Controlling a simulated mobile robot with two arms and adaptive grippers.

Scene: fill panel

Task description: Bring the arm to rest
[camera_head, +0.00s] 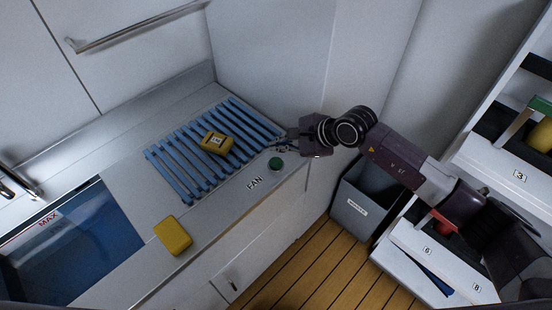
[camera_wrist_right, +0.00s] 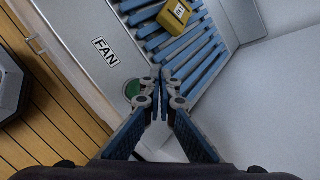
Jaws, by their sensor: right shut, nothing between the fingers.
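My right arm reaches in from the right in the head view. Its right gripper (camera_head: 284,146) is over the right end of the blue slatted rack (camera_head: 172,181), just behind the green button (camera_head: 275,163). In the right wrist view the right gripper (camera_wrist_right: 160,72) has its fingertips together with nothing between them. The green button shows just left of the fingers in the wrist view (camera_wrist_right: 132,90), next to the FAN label (camera_wrist_right: 105,51). My left gripper is not in view.
A yellow labelled block (camera_head: 217,143) lies on the rack. A yellow sponge-like block (camera_head: 173,235) lies near the counter's front edge. A water-filled sink (camera_head: 75,250) is at left. A grey bin (camera_head: 355,208) and white shelves (camera_head: 500,173) stand at right. Wooden floor shows below.

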